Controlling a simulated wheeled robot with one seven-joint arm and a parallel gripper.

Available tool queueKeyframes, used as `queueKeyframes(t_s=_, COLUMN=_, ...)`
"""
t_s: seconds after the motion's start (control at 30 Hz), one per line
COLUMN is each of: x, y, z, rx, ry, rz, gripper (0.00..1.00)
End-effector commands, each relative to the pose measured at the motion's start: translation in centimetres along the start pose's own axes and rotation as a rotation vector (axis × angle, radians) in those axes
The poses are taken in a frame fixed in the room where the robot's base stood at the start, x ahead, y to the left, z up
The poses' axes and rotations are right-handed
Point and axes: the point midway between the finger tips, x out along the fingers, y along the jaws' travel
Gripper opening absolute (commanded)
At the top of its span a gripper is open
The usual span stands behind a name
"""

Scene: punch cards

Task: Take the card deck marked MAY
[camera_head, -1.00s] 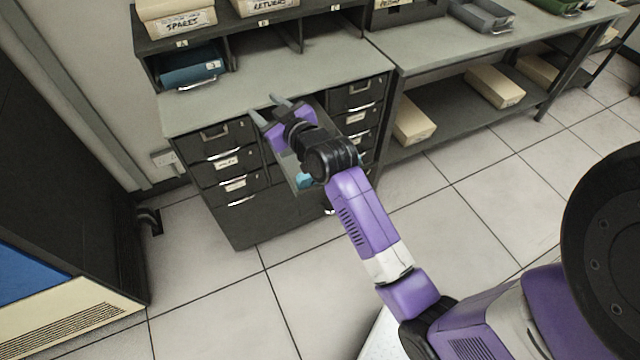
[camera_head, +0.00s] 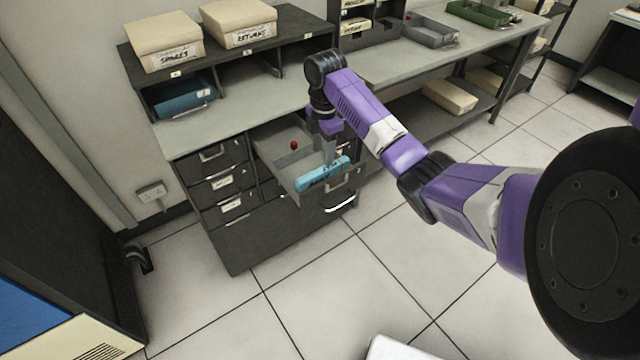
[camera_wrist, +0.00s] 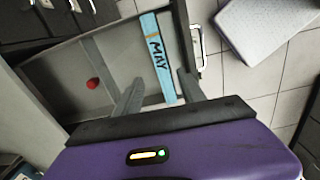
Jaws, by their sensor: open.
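The card deck marked MAY (camera_wrist: 159,60) is a long light-blue block with black lettering and an orange band. It lies in an open drawer (camera_head: 281,165), close to the front panel. In the head view the deck (camera_head: 322,174) shows below my gripper (camera_head: 325,150). In the wrist view my gripper (camera_wrist: 160,90) points down with its fingers apart, near the deck's lettered end. I cannot tell whether a finger touches it. A small red object (camera_wrist: 93,83) lies in the same drawer, apart from the deck.
The cabinet's other drawers (camera_head: 228,182) are shut. A shelf unit above holds boxes marked SPARES (camera_head: 166,42) and RETURNS (camera_head: 240,24), with a blue binder-like item (camera_head: 180,97) below. The floor before the cabinet is clear.

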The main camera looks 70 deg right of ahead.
Motion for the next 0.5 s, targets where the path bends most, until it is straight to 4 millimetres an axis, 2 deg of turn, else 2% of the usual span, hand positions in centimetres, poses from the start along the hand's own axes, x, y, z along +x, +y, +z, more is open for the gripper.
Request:
queueKeyframes(t_s=0.17, x=0.6, y=-0.6, z=0.0, rx=-0.058, ry=-0.001, rz=-0.025, gripper=0.47)
queueKeyframes(t_s=0.5, x=4.1, y=-0.6, z=0.0, rx=-0.055, ry=-0.002, rz=-0.025, gripper=0.47)
